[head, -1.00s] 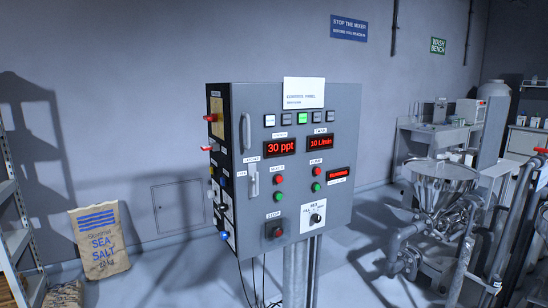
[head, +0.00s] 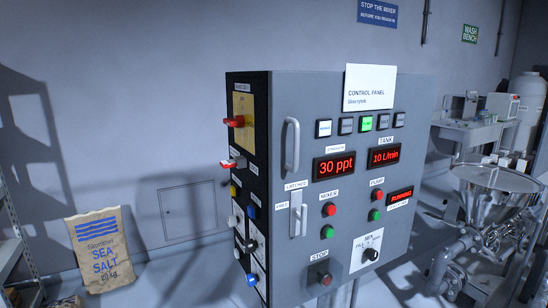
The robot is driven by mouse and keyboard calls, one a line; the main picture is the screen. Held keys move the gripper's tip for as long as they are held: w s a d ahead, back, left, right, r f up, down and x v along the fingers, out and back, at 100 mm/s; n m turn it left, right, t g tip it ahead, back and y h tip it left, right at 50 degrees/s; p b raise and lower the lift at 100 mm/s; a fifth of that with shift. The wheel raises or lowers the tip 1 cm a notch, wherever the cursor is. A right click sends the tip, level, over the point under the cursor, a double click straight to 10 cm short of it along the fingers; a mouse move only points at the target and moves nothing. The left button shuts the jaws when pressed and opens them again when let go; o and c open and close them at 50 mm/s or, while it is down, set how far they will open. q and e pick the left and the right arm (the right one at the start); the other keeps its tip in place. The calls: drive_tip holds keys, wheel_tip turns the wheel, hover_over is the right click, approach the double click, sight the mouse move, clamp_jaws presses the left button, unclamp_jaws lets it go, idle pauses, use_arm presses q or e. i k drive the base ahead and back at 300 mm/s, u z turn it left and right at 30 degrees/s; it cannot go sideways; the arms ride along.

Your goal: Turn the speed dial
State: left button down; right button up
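A grey control panel (head: 350,90) stands in the middle of the head view, now close. On its front, low down, a black dial (head: 371,254) with a pale pointer mark sits on a white plate whose heading looks like "MIX". No label reading "speed" is legible on it. The black left side of the panel carries several more small controls, among them a black knob (head: 250,245) and a blue knob (head: 252,280); their labels are too small to read. Neither of my grippers is in view, and nothing touches the dial.
The front also has a stop button (head: 323,279), red and green buttons, a latch handle (head: 298,214) and displays reading 30 ppt and 10 L/min. A sea salt bag (head: 102,250) stands at left. A metal hopper (head: 495,190) stands at right. Floor between bag and panel looks clear.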

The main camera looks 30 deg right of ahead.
sight(251, 245)
drive_tip(key=z, duration=0.5)
drive_tip(key=i, duration=1)
drive_tip(key=z, duration=0.8)
